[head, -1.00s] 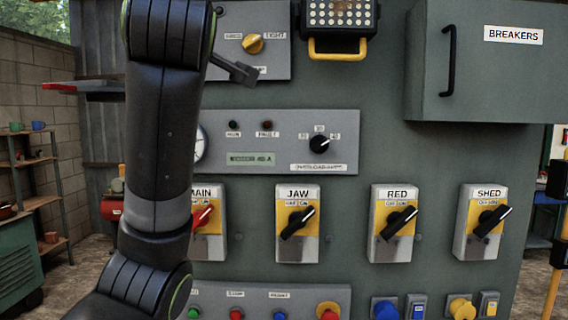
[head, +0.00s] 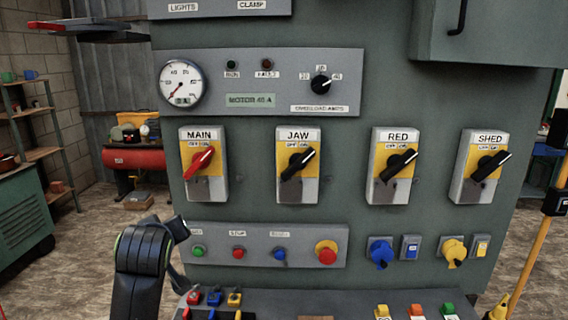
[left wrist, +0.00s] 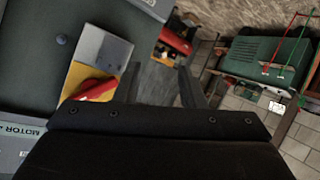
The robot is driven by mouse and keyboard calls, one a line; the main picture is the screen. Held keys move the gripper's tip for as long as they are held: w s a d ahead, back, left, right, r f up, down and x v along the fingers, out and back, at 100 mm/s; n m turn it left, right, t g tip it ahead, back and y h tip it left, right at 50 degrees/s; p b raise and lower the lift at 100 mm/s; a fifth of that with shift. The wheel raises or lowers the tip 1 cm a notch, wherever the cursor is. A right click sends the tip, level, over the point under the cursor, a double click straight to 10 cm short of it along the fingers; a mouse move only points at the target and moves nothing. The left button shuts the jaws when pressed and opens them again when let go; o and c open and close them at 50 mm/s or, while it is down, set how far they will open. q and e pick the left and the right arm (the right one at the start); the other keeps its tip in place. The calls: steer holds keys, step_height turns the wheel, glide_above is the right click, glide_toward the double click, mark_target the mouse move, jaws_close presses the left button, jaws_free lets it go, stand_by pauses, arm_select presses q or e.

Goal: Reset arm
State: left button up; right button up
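My left arm (head: 140,265) rises at the lower left of the head view, in front of the panel's lower left corner. In the left wrist view my left gripper (left wrist: 160,80) has its two dark fingers apart, with nothing between them. The MAIN switch (head: 203,163), a yellow and grey plate with a red handle, is at the left of the panel. The red handle (left wrist: 97,89) also shows in the left wrist view, just left of the fingers; I cannot tell any contact. My right gripper is not in view.
The green panel (head: 345,190) carries the JAW (head: 298,165), RED (head: 394,166) and SHED (head: 482,166) switches with black handles. A row of push buttons (head: 262,247) sits below. A red tank (head: 132,158) stands behind at left. The floor at left is mostly open.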

arm_select(q)
steer(key=s+a+f+m+g, duration=0.2)
steer(key=s+f, duration=0.6)
steer(key=f, duration=0.3)
steer(key=s+a+f+m+g, duration=0.2)
steer(key=s+a+f, duration=0.1)
steer(key=s+f, duration=0.75)
steer(key=s+f+m+g+h, duration=0.15)
steer(key=s+f, duration=0.35)
steer(key=s, duration=0.6)
steer(key=s+f+m+g, duration=0.25)
steer(key=s+f, duration=0.25)
steer(key=s, duration=0.5)
step_height(320, 180, down, 25)
steer(key=a+n+g, duration=0.1)
steer(key=a+g, duration=0.1)
steer(key=s+d+f+g, duration=0.1)
steer(key=s+f, duration=1.3)
steer(key=f, duration=0.1)
steer(key=shift+s+d+f+h, duration=0.2)
steer(key=shift+s+f+h, duration=0.1)
steer(key=shift+h, duration=0.15)
